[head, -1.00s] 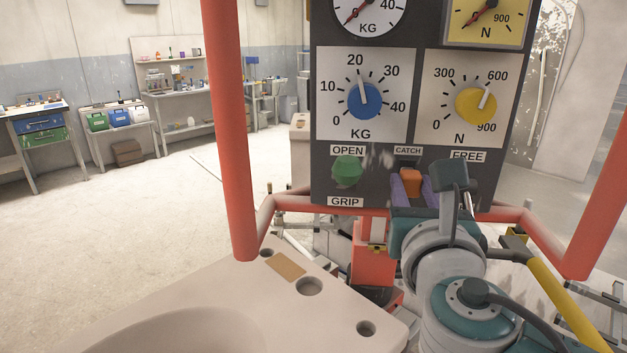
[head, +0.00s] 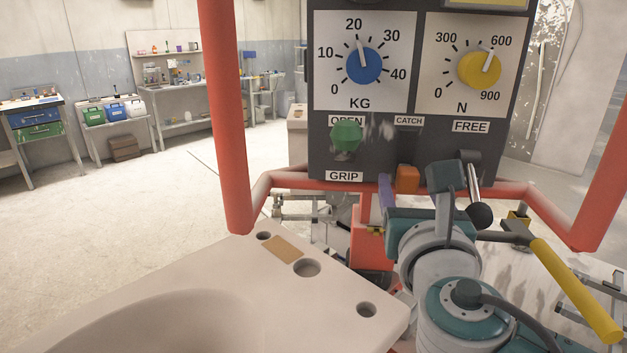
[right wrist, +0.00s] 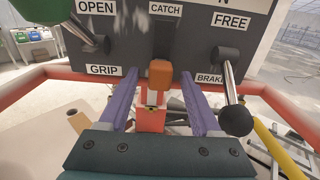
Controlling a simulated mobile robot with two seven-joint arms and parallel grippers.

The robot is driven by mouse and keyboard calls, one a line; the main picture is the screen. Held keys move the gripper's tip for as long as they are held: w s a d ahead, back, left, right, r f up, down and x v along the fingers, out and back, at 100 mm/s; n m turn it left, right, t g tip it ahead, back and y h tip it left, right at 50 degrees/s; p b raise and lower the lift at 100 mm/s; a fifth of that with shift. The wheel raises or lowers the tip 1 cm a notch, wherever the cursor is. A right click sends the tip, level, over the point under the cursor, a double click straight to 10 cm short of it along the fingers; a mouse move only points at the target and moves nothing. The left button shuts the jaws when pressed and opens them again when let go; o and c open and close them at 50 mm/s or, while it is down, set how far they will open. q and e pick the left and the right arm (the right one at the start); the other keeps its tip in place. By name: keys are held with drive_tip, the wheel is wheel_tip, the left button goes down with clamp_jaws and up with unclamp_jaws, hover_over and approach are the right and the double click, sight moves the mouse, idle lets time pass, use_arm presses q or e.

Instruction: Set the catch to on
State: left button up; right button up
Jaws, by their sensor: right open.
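The catch is an orange-tipped lever (head: 407,179) on the dark panel (head: 377,145), below the CATCH label (head: 408,121). In the right wrist view the orange tip (right wrist: 160,73) hangs low, below its dark slot (right wrist: 166,40). My right gripper (head: 398,190) is open at the panel's lower edge. In the right wrist view its purple fingers (right wrist: 160,90) stand apart, one on each side of the orange tip, with gaps. No on or off marking is readable. My left gripper is not in view.
A black-knobbed lever (head: 480,207) juts out under the FREE label, close right of my right gripper. A green-knobbed lever (head: 345,137) is at left, between OPEN and GRIP. Red bars (head: 225,120) frame the panel. Blue (head: 364,66) and yellow (head: 480,70) dials sit above.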

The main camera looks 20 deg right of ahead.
drive_tip(key=shift+s+a, duration=0.1)
drive_tip(key=b+v, duration=0.1)
drive_tip(key=v, duration=0.8)
drive_tip(key=shift+s+a, duration=0.2)
drive_tip(key=shift+s, duration=0.15)
